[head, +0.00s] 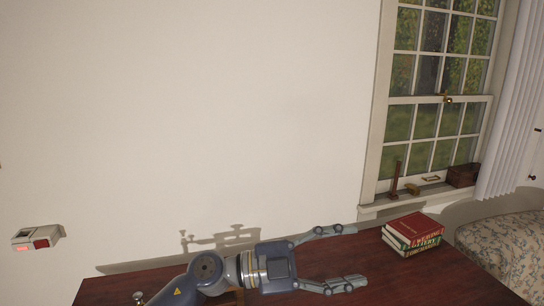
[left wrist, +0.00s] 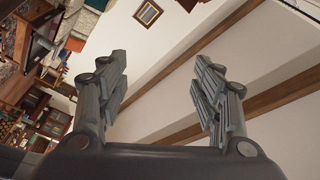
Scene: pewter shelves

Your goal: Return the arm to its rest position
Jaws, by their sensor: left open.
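My left gripper (head: 345,257) reaches in from the bottom left in the head view, over the dark wooden table (head: 400,283). Its two fingers are spread wide and point right, with nothing between them. In the left wrist view the gripper (left wrist: 160,75) also shows open and empty, with pale ceiling and wooden beams behind it. My right gripper is in neither view.
A stack of books (head: 413,232) lies on the table, to the right of the fingers. A window (head: 437,105) and a floral sofa (head: 510,250) are at the right. A white device (head: 38,237) is on the wall at left.

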